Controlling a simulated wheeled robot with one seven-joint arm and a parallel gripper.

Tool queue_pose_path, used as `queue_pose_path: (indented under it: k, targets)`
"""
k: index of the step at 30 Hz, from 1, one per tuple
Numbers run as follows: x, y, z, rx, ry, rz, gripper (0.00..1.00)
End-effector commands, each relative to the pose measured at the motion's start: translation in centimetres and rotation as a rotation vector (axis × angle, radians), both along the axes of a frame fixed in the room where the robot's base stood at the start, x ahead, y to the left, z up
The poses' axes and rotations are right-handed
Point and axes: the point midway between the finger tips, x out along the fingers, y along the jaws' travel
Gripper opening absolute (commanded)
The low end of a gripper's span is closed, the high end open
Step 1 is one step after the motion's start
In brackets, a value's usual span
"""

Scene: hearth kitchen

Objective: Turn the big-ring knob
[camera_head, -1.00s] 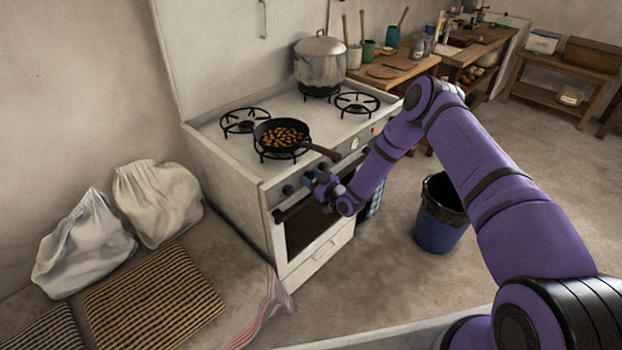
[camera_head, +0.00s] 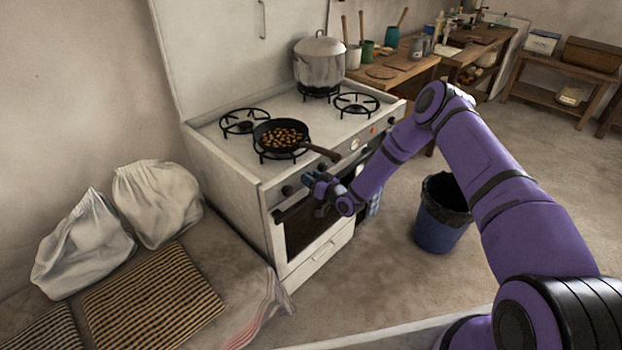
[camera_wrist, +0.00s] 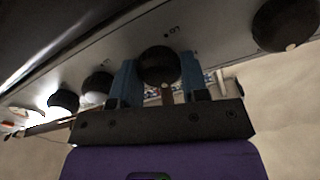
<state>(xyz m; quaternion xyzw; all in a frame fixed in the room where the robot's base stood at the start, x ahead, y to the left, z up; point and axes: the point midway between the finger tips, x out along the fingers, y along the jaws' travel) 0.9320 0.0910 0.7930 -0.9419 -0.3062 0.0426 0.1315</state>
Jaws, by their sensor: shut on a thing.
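My gripper (camera_wrist: 159,78) is shut on a dark round knob (camera_wrist: 161,62) on the stove's front panel, with one blue finger on each side. In the head view my gripper (camera_head: 313,181) is at the front panel of the white stove (camera_head: 228,185), below the pan. The held knob is hidden there by the gripper. No readable label shows which burner the knob serves. Other dark knobs sit along the panel, one at right (camera_wrist: 287,24) and two at left (camera_wrist: 97,86), (camera_wrist: 63,101).
A frying pan (camera_head: 267,146) with brown pieces stands on a front burner, its handle reaching over the front edge near my arm. A lidded pot (camera_head: 320,68) stands on a rear burner. The oven door handle (camera_head: 294,209) is just below. A blue bin (camera_head: 437,232) stands at right.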

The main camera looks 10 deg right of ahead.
Motion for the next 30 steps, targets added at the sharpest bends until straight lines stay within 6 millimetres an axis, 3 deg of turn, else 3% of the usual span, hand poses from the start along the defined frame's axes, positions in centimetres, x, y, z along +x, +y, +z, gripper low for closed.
queue_pose_path:
  k: [7, 8, 10, 11, 22, 30]
  targets:
    - [-0.1, -0.1, -0.2, -0.001, 0.005, 0.0, 0.17]
    - [-0.1, -0.1, -0.2, -0.001, 0.005, 0.0, 0.48]
    - [-0.1, -0.1, -0.2, -0.002, 0.004, 0.0, 0.64]
    - [-0.1, -0.1, -0.2, -0.001, 0.003, 0.0, 0.67]
    - [-0.6, -0.5, -0.1, -0.001, 0.001, -0.002, 0.67]
    - [-4.2, -3.1, -0.1, -0.001, 0.003, -0.001, 0.67]
